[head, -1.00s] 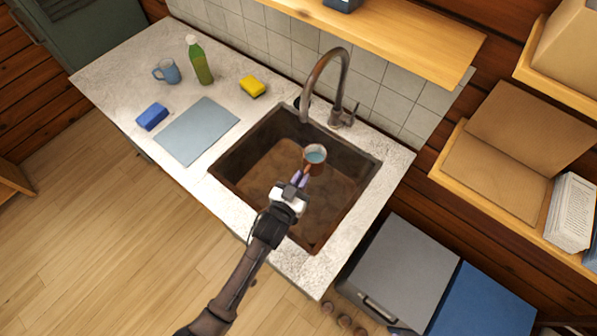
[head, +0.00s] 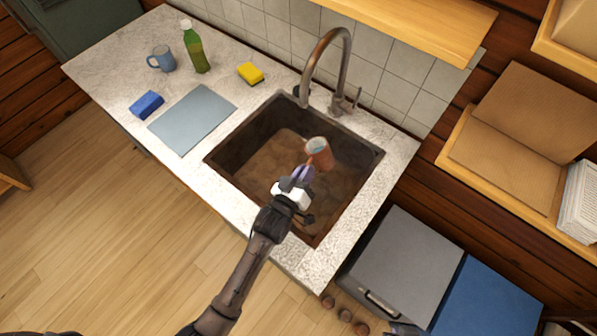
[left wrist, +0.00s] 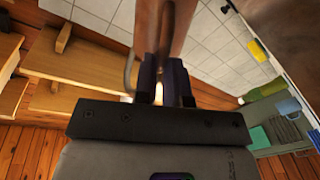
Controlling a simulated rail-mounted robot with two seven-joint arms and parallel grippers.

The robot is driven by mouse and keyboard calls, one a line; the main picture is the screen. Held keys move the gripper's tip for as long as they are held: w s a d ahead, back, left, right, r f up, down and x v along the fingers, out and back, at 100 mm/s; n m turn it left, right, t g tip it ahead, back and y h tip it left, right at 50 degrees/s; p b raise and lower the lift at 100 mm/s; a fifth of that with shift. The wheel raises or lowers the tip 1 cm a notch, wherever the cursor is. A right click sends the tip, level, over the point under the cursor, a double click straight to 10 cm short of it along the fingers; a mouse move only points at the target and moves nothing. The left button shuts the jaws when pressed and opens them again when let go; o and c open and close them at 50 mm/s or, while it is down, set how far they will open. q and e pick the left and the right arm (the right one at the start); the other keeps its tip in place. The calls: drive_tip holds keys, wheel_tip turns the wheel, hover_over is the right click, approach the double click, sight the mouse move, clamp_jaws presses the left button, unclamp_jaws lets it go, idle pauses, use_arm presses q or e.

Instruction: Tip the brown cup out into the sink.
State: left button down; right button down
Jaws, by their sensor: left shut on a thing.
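The brown cup (head: 322,155) hangs above the sink basin (head: 262,178) in the head view. It is tilted, with its mouth facing the upper left and its base to the lower right. A pale bluish inside shows at the mouth; I cannot tell how much liquid is in it. My left gripper (head: 304,173) is shut on the cup, at its handle side. In the left wrist view the cup's brown side (left wrist: 163,22) fills the top between the fingers. My right gripper is not in view.
The faucet (head: 330,60) arches over the basin's back edge. A yellow sponge (head: 250,73), green bottle (head: 196,52), blue mug (head: 162,59), blue sponge (head: 147,104) and light blue mat (head: 192,119) are on the counter to the left. A shelf (head: 420,30) overhangs the back.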

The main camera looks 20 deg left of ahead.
use_arm(q)
drive_tip(key=shift+f, duration=0.15)
drive_tip(key=shift+f+n, duration=0.35)
drive_tip(key=shift+n, duration=0.15)
drive_tip(key=shift+n+p, duration=0.35)
drive_tip(key=shift+n, duration=0.45)
idle(0.5)
drive_tip(key=shift+n, duration=0.3)
idle(0.3)
drive_tip(key=shift+f+n, duration=0.1)
drive_tip(key=shift+n, duration=0.3)
idle(0.3)
drive_tip(key=shift+f+n+p, duration=0.1)
drive_tip(key=shift+n+p, duration=0.2)
drive_tip(key=shift+n, duration=0.2)
